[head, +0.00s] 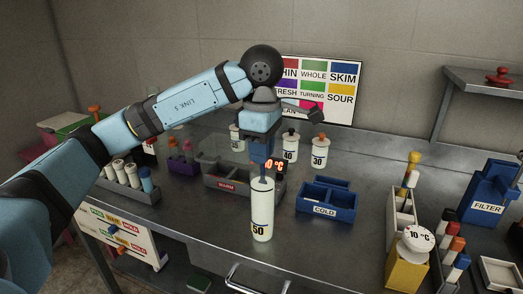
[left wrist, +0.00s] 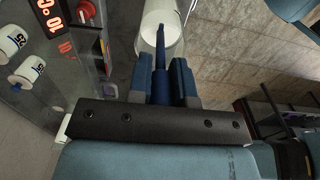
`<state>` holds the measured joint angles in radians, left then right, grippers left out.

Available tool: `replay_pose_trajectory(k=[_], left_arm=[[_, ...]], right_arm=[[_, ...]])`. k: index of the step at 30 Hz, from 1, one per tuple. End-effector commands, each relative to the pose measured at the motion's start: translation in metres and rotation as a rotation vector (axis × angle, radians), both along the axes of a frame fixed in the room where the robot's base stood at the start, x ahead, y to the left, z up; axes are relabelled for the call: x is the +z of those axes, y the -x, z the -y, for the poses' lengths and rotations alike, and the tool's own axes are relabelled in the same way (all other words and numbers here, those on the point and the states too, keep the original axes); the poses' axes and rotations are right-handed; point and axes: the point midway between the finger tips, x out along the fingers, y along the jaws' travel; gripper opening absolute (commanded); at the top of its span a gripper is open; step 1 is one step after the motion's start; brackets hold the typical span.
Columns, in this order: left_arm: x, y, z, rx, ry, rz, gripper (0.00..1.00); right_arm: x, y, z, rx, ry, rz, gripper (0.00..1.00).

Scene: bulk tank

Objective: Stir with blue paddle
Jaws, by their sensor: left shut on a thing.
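My left gripper (head: 262,160) points straight down over the tall white cylinder marked 50 (head: 262,215) near the front of the steel bench. It is shut on the blue paddle (left wrist: 160,75), whose dark blue shaft shows between the two fingers in the left wrist view. The paddle's thin shaft (head: 263,172) runs down to the cylinder's open top in the head view. The cylinder also shows in the left wrist view (left wrist: 150,35), upright beyond the fingertips. How deep the paddle's end sits in it is hard to tell. My right gripper is out of view.
A grey WARM tray (head: 226,185) stands behind left, and a blue COLD tray (head: 325,209) stands to the right. White containers marked 40 (head: 290,150) and 30 (head: 319,153) stand behind. A yellow 10 °C block (head: 405,272) and blue FILTER box (head: 490,195) stand at right.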

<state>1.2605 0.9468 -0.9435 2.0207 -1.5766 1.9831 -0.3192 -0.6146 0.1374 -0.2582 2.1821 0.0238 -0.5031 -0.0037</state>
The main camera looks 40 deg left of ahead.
Motion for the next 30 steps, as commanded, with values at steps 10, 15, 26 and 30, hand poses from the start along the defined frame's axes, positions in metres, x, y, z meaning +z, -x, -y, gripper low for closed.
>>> replay_pose_trajectory(k=[10, 15, 26, 30], left_arm=[[0.032, 0.000, 0.000, 0.000, 0.000, 0.000, 0.00], [0.046, 0.000, 0.000, 0.000, 0.001, 0.000, 0.00], [0.076, 0.000, 0.000, 0.000, 0.001, 0.001, 0.00], [0.087, 0.000, 0.000, 0.000, 0.001, 0.001, 0.00]], right_arm=[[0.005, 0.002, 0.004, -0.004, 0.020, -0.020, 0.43], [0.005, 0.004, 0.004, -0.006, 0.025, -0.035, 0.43], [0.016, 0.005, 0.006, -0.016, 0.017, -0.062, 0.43], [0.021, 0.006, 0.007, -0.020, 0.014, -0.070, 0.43]])
